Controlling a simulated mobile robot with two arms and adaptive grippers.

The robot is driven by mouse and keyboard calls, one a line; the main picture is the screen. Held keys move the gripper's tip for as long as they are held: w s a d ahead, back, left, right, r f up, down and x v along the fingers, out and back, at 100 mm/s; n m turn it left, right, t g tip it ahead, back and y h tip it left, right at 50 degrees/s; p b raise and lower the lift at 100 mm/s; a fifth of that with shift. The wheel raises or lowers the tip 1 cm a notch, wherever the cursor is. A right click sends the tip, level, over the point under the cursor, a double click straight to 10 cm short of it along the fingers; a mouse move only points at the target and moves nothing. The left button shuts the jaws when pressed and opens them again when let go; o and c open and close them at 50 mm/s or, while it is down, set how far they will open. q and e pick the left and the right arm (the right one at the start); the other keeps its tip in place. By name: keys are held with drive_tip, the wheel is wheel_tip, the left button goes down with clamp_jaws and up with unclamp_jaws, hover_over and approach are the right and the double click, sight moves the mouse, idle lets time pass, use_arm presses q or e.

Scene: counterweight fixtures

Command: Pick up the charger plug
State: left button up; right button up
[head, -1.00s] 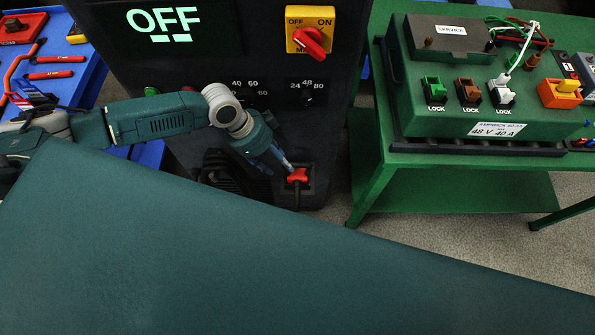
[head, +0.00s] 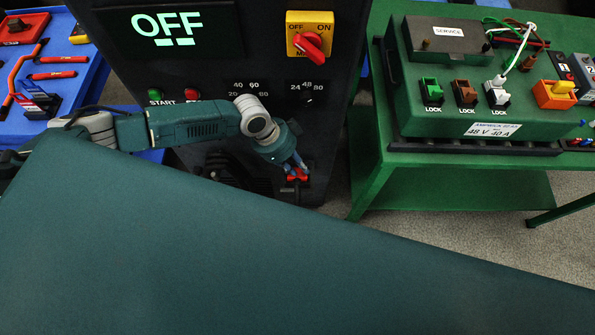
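The charger plug (head: 297,179) is a small red connector low on the front of the dark charger cabinet (head: 340,100). My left gripper (head: 294,168) reaches down to it from the upper left, and its fingertips are at the plug. The fingers overlap the plug's upper part. The plug is small and partly covered, so I cannot tell whether the fingers are closed on it. My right gripper is not in view.
The cabinet's screen (head: 170,25) reads OFF, with a red rotary switch (head: 309,44) beside it. A green cart (head: 450,180) with a battery box (head: 460,120) stands right. A blue tool tray (head: 75,80) is left. A large dark green surface fills the foreground.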

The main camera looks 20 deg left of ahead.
use_arm(q)
clamp_jaws()
drive_tip(key=shift+w, duration=0.1)
drive_tip(key=shift+r, duration=0.15)
